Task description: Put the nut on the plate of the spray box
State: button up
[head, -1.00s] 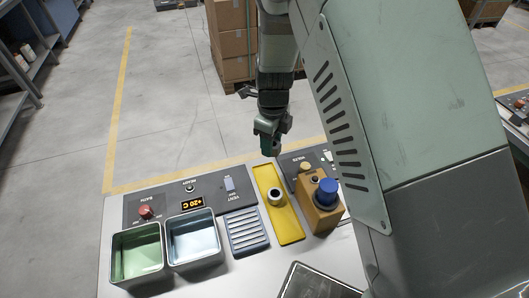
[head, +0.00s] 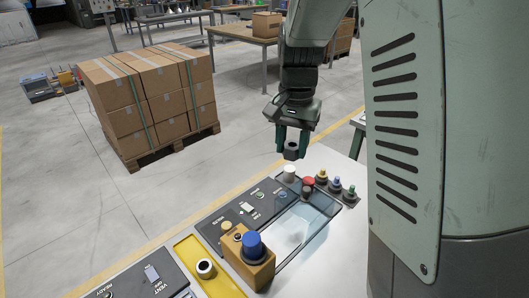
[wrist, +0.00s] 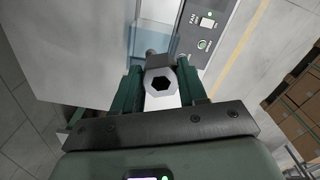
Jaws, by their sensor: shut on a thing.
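A dark grey nut (head: 291,151) hangs between the green fingertips of my gripper (head: 292,143) in the head view. My gripper is shut on it, above the far part of the bench. In the wrist view the nut (wrist: 161,84) shows as a grey hexagon with a dark hole, between the two fingers (wrist: 161,88). The clear-walled, brightly lit box (head: 305,222) on the bench appears to be the spray box; its pale plate (head: 291,232) shows through the glass. The nut is above and apart from the bench, beyond the box.
A white cylinder (head: 290,173), a red button (head: 309,182) and several coloured knobs stand behind the box. A tan block with a blue knob (head: 253,247) stands at its near left. A yellow tray (head: 215,287) holds a ring-like piece (head: 206,268). Stacked cartons (head: 150,100) stand on the floor.

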jog(key=d, duration=0.2)
jog(key=m, duration=2.5)
send_over(274, 242)
notch_tip(274, 242, down, 21)
jog(key=shift+m, duration=0.3)
jog(key=shift+f, duration=3.3)
jog(key=shift+f, duration=0.6)
jog(key=o, duration=1.3)
